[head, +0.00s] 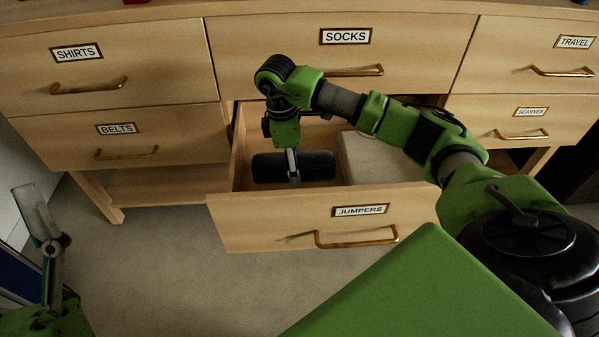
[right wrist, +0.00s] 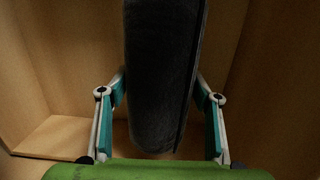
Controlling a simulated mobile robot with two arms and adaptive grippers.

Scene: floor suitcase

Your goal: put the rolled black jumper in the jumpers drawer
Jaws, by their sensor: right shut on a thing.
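The rolled black jumper (head: 310,166) is a dark cylinder in the head view, lying crosswise inside the outline of the open jumpers drawer (head: 320,219). My right gripper (head: 293,166) is shut on it near its middle. In the right wrist view the jumper (right wrist: 162,75) stands between the two fingers (right wrist: 162,95), with wooden drawer walls around it. I cannot tell whether it touches the drawer floor. My left gripper (head: 42,222) is at the left edge of the head view, away from the drawer; its finger opening is not clear.
A pale grey folded item (head: 372,160) lies in the right part of the jumpers drawer. The socks drawer (head: 400,55) above, the belts drawer (head: 180,137) and the shirts drawer (head: 130,65) are closed. Carpet (head: 160,250) is clear in front at left.

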